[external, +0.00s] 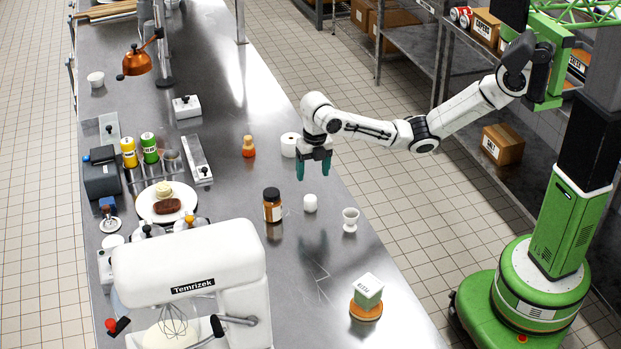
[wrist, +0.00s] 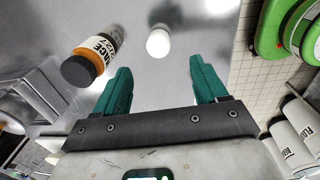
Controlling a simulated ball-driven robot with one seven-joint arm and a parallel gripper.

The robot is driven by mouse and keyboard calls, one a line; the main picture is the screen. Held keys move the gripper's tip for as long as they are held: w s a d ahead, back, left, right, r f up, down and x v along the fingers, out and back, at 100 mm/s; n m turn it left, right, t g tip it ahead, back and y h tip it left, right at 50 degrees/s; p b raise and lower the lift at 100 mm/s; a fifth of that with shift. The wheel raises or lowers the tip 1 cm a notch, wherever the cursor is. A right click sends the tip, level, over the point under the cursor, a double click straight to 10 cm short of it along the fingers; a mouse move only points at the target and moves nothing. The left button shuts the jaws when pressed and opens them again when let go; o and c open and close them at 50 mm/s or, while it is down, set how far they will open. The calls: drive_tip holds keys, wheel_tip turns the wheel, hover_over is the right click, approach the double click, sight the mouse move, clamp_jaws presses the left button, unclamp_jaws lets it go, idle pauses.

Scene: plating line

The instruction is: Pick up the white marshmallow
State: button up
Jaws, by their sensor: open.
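The white marshmallow (external: 310,203) is a small white cylinder standing on the steel counter, between a brown jar and a small white cup. In the wrist view the marshmallow (wrist: 158,41) lies ahead of the fingertips, roughly midway between them and a little left of centre. My gripper (external: 315,169) has teal fingers, points down and is above the counter, apart from the marshmallow. In the wrist view my gripper (wrist: 158,78) has its fingers wide apart with nothing between them.
The brown jar (external: 272,205) with a dark lid stands left of the marshmallow and the white cup (external: 350,219) right of it. An orange-topped bottle (external: 248,147) and a white roll (external: 290,145) stand farther back. A mixer (external: 190,275) fills the front left. The counter (external: 300,285) in front is mostly clear.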

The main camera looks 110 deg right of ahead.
drive_tip(key=b, duration=0.3)
hover_over(310, 197)
drive_tip(key=f, duration=0.5)
drive_tip(key=shift+s, duration=0.35)
drive_tip(key=shift+w+f+p, duration=0.2)
drive_tip(key=shift+f+p, duration=0.2)
drive_tip(key=shift+f, duration=1.1)
drive_tip(key=shift+w+f+p, duration=0.15)
drive_tip(key=shift+f+p, duration=0.2)
drive_tip(key=shift+f, duration=1.15)
drive_tip(key=shift+a, duration=0.1)
drive_tip(key=shift+c, duration=0.2)
drive_tip(key=c, duration=0.7)
